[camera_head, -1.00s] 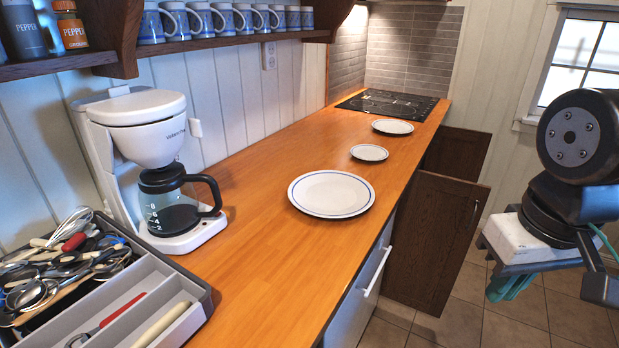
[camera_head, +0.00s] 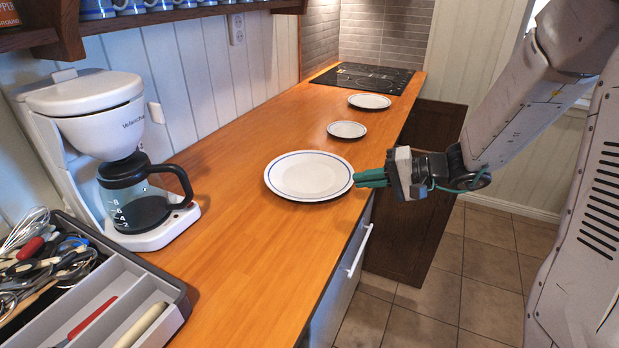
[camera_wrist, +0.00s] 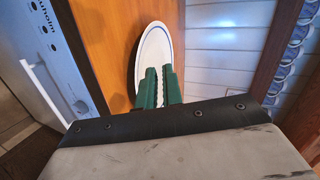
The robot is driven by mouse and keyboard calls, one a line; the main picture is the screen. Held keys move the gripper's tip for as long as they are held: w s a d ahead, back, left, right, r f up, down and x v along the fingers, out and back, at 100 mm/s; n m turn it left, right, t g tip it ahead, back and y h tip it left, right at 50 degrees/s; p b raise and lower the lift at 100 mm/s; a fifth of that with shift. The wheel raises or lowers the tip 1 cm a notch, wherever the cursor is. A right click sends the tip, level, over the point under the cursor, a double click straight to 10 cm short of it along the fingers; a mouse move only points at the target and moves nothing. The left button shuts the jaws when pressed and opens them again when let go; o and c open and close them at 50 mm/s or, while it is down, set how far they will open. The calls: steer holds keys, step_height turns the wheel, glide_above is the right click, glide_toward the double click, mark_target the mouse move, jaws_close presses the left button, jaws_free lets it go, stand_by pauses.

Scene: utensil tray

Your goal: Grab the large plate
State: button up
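The large plate (camera_head: 309,176), white with a blue ring, lies flat on the wooden counter (camera_head: 225,210). In the wrist view the plate (camera_wrist: 156,48) appears as a narrow ellipse beyond the fingers. My gripper (camera_head: 358,179) comes in from the right, its green fingertips at the plate's right rim. In the wrist view a narrow gap shows between the fingers (camera_wrist: 160,72), with white of the plate seen through it. The fingers look slightly open. Whether they touch the rim is unclear.
A small plate (camera_head: 347,129) and a medium plate (camera_head: 369,101) lie farther back, before the black cooktop (camera_head: 363,78). A coffee maker (camera_head: 88,100) and a utensil tray (camera_head: 179,296) stand on the left. An open dark cabinet door (camera_head: 425,230) is below my gripper.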

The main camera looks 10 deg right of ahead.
mark_target(343, 179)
steer(key=w+d+f+m+t+h, duration=0.1)
steer(key=w+d+f+m+t, duration=0.2)
steer(key=w+d+f, duration=0.2)
steer(key=x, duration=0.7)
steer(key=shift+w+d+f, duration=0.15)
steer(key=shift+w, duration=0.2)
jaws_close()
stand_by(0.8)
stand_by(0.3)
